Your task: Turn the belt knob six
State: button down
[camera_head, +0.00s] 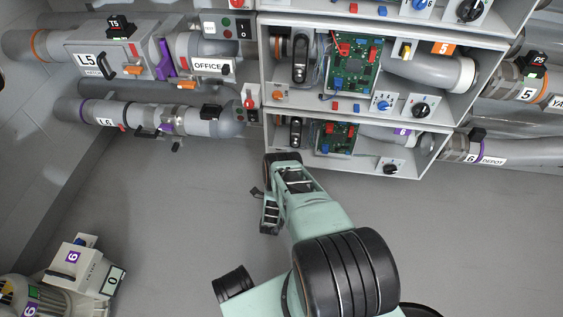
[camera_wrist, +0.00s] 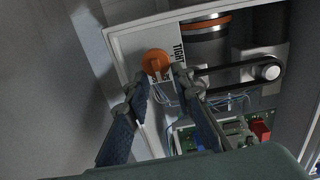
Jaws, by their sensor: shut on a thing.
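The belt knob six is an orange knob (camera_wrist: 154,60) on a white plate marked TIGHT (camera_wrist: 177,50), at the upper left of the wrist view. My gripper (camera_wrist: 161,77) is shut on the knob, with one fingertip at its left and the other at its right. The fingertips hide part of the plate's lettering. A black belt (camera_wrist: 230,73) on pulleys runs to the right of the knob. In the head view, my arm reaches the left end of the lower box (camera_head: 425,158) and hides the knob there.
A green circuit board (camera_head: 335,138) and a black dial (camera_head: 390,166) sit in the lower box, right of my arm. The upper box (camera_head: 480,105) is directly above. A grey pipe marked L6 (camera_head: 150,115) lies to the left.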

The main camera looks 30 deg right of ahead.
jog(key=shift+w+m, duration=0.1)
jog(key=shift+m, duration=0.2)
jog(key=c, duration=2)
grip_release()
jog(key=shift+o, duration=0.2)
jog(key=shift+r, duration=0.1)
notch_tip(320, 180, up, 10)
